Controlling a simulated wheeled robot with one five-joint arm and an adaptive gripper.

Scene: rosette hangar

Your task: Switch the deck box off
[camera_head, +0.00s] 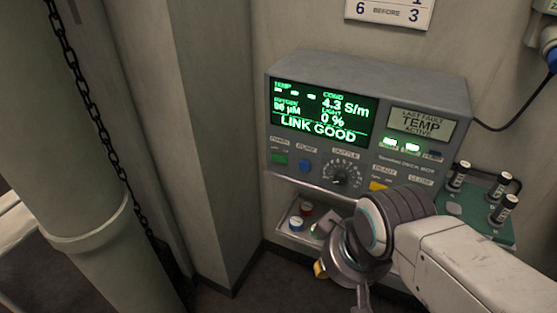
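The deck box (460,88) is a grey console on the wall, right of centre. Its lit green screen (321,111) reads "LINK GOOD", 4.3 S/m and 0 %. A small green control (279,159) sits under a label that looks like "POWER", at the panel's lower left. A blue button (305,166) and a round dial (342,175) are to its right. My gripper (340,283) is below and in front of the box, apart from the green control. The finger gap is too unclear to judge.
A green board (480,228) with several black cylinders is at right. A pillar (85,130) with a hanging chain (85,90) stands at left. Space before the panel's left side is clear.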

